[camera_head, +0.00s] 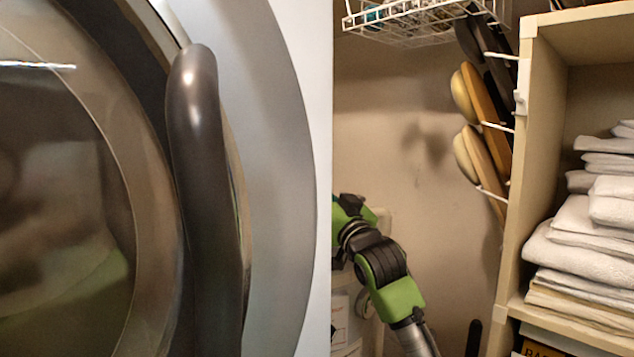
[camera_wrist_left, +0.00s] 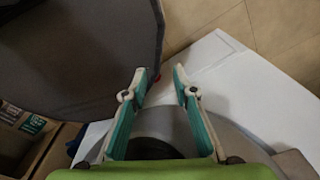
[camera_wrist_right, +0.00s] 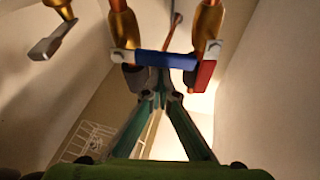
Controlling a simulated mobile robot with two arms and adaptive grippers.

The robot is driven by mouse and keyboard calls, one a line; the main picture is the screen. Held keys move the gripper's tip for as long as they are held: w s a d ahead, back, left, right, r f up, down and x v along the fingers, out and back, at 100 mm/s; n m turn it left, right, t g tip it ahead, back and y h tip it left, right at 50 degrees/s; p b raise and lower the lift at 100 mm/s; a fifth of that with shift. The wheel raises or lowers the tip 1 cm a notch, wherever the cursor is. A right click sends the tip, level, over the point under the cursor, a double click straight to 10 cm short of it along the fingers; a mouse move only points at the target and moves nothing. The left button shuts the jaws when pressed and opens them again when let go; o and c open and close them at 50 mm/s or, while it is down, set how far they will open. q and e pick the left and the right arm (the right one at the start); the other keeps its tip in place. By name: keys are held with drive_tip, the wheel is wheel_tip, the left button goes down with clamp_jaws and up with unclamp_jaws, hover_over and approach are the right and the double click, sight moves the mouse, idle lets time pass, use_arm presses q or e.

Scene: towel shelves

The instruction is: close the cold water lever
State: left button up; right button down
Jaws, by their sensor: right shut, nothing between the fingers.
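In the right wrist view, a blue lever (camera_wrist_right: 166,60) lies crosswise between two brass-coloured pipe fittings; it seems to belong to the left fitting (camera_wrist_right: 124,27). A short red lever (camera_wrist_right: 203,74) hangs under the right fitting (camera_wrist_right: 208,22). My right gripper (camera_wrist_right: 160,96) is shut and empty, its fingertips just below the blue lever in the picture; whether they touch it, I cannot tell. My left gripper (camera_wrist_left: 159,73) is open and empty, with a white surface beyond its fingers. The head view shows neither lever.
A metal lever (camera_wrist_right: 50,42) hangs at the upper left. A white wire rack (camera_wrist_right: 88,140) is at the lower left. In the head view, a large round machine door (camera_head: 205,150) fills the left. A shelf of towels (camera_head: 590,230) and hanging brushes (camera_head: 478,150) stand right.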

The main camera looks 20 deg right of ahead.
drive_tip(key=shift+a+f+n+y, duration=0.15)
drive_tip(key=shift+f+n+y, duration=0.35)
drive_tip(key=shift+n, duration=0.6)
